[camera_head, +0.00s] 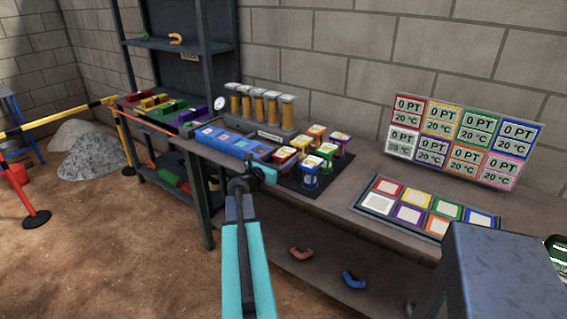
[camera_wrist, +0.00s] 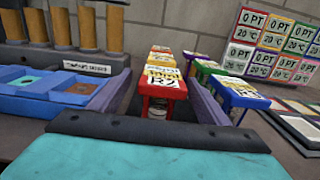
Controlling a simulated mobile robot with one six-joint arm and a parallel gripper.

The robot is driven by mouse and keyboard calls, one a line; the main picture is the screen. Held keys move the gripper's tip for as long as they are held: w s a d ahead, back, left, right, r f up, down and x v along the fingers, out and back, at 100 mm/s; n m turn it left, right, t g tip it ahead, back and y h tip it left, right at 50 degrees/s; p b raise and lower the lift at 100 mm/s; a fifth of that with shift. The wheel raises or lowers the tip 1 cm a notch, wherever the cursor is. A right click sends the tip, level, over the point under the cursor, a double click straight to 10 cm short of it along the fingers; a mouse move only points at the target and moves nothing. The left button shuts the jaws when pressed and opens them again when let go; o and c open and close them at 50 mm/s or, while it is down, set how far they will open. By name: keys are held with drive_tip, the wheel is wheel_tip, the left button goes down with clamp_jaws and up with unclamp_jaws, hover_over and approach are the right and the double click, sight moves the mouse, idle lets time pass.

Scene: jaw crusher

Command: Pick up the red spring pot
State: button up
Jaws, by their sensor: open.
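The red spring pot (camera_wrist: 163,92) has a red frame and a pale lid with dark lettering. It stands upright at the front of a row of pots in the wrist view. In the head view the red pot (camera_head: 285,157) is at the left front of the pot group. My gripper (camera_wrist: 160,78) is open, with one finger on each side of the red pot in the wrist view. I cannot tell whether the fingers touch it or how far they reach along it. In the head view my gripper (camera_head: 273,166) is at the pot group's left edge, partly hidden by my wrist.
A blue pot (camera_head: 309,176) and other coloured pots stand close by on a dark mat (camera_head: 316,188). A blue tray (camera_head: 225,140) and a rack of brass cylinders (camera_head: 262,106) are left and behind. A coloured-square panel (camera_head: 412,210) lies to the right.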

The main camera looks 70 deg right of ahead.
sight(290, 150)
idle(0.3)
drive_tip(key=shift+p+x, duration=0.65)
drive_tip(key=shift+x, duration=2)
drive_tip(key=c, duration=1.3)
drive_tip(key=shift+r, duration=0.15)
